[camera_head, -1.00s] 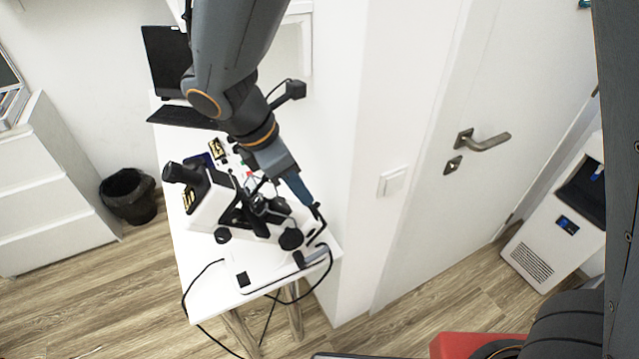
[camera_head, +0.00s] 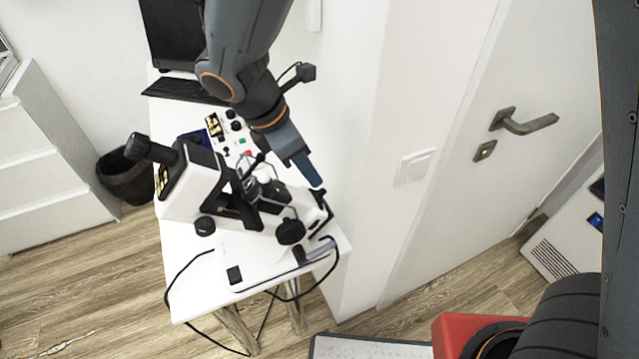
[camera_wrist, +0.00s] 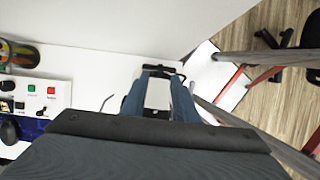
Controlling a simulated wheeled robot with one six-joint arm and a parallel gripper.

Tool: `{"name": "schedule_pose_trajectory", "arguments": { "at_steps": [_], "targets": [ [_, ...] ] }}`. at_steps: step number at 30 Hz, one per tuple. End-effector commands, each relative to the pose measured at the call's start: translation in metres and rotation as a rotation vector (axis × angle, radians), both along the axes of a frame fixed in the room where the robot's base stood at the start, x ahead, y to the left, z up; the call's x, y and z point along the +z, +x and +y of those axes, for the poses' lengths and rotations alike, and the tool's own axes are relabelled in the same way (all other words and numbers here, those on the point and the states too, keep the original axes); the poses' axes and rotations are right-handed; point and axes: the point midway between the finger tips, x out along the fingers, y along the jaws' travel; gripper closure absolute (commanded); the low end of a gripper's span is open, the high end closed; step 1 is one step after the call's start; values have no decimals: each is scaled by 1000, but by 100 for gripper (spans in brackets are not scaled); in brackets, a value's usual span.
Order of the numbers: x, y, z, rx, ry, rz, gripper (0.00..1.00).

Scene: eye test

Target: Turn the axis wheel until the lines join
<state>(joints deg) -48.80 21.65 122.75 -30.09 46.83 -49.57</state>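A black and white eye instrument (camera_head: 190,188) stands on a white table (camera_head: 262,270) in the head view. Black round knobs show at its base, one at the left (camera_head: 205,226) and one nearer the right end (camera_head: 291,231). I cannot tell which part is the axis wheel, and no lines are visible. My gripper (camera_head: 314,180) points down over the instrument's right end, beside its black-framed end (camera_head: 322,200). In the wrist view my gripper (camera_wrist: 157,98) has its two blue fingers apart. A white part (camera_wrist: 158,92) with a black frame shows between them; contact cannot be told.
A control panel (camera_wrist: 30,108) with buttons and a knob lies left in the wrist view. A dark screen (camera_head: 175,35) and keyboard (camera_head: 186,91) stand behind the instrument. A black cable (camera_head: 185,275) hangs from the table. A white wall and door (camera_head: 500,80) are close at right.

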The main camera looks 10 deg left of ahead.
Motion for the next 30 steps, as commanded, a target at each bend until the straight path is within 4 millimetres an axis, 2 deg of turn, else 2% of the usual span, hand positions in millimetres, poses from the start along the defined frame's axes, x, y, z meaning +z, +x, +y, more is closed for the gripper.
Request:
{"name": "schedule_pose_trajectory", "arguments": {
  "at_steps": [12, 24, 25, 30],
  "targets": [
    [-53, 11, -19, 0, -1, 2, 73],
    [-62, 12, -21, 3, 1, 1, 73],
    [-62, 12, -21, 3, 1, 1, 74],
    [-62, 12, -21, 3, 1, 1, 100]
  ]
}}
